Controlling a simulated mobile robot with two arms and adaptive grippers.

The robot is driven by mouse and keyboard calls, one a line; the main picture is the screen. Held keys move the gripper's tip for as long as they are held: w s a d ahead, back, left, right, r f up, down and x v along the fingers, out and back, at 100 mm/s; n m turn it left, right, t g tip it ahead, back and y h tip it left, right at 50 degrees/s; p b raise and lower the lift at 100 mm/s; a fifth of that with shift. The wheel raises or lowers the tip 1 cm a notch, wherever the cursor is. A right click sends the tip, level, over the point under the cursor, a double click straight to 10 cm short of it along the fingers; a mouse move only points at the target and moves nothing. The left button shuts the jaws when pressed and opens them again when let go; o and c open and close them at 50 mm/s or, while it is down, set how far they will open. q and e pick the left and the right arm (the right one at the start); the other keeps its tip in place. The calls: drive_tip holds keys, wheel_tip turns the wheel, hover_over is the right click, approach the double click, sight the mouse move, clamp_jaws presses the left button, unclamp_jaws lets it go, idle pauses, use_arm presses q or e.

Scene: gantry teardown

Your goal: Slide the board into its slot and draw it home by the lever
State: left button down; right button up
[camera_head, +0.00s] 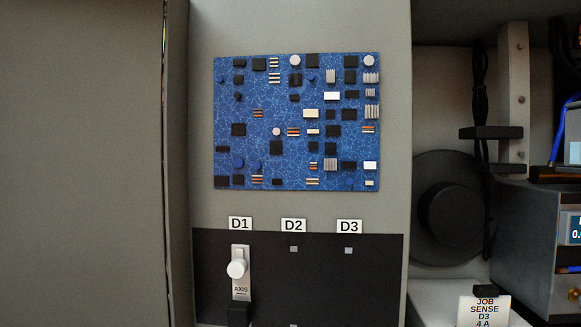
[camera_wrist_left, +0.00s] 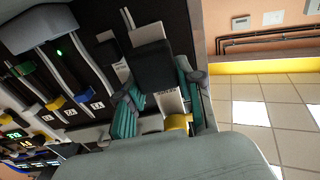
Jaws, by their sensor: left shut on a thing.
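In the left wrist view my left gripper (camera_wrist_left: 157,97) has its teal fingers on either side of a board with a light front strip (camera_wrist_left: 170,103) and a dark block (camera_wrist_left: 152,66). It is shut on this board; a yellow part (camera_wrist_left: 179,122) shows near one end. The fingers hide part of it, and I cannot tell whether it touches the rack. In the head view a dark slot panel (camera_head: 320,280) carries labels D1, D2 and D3. D1 holds a light "AXIS" front (camera_head: 241,284) with a white knob. D2 and D3 show bare dark panel. My right gripper is not in view.
A blue circuit panel (camera_head: 296,122) is on the wall above the slots. A tag (camera_head: 485,311) at the lower right reads "JOB SENSE D3 4 A". In the wrist view, a rack with blue (camera_wrist_left: 82,97) and yellow (camera_wrist_left: 56,103) parts stands beside the held board; tiled floor lies right.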

use_arm(q)
drive_tip(key=shift+s+r, duration=0.1)
drive_tip(key=shift+f, duration=0.2)
drive_tip(key=shift+s+f, duration=0.1)
drive_tip(key=shift+s, duration=0.2)
drive_tip(key=s, duration=0.3)
drive_tip(key=shift+s+a+p, duration=0.2)
drive_tip(key=shift+a+p, duration=0.05)
drive_tip(key=shift+p, duration=0.1)
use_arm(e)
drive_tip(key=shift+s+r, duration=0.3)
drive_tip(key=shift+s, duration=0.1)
use_arm(q)
drive_tip(key=s+a, duration=0.1)
drive_tip(key=s, duration=0.7)
drive_tip(key=shift+p, duration=0.4)
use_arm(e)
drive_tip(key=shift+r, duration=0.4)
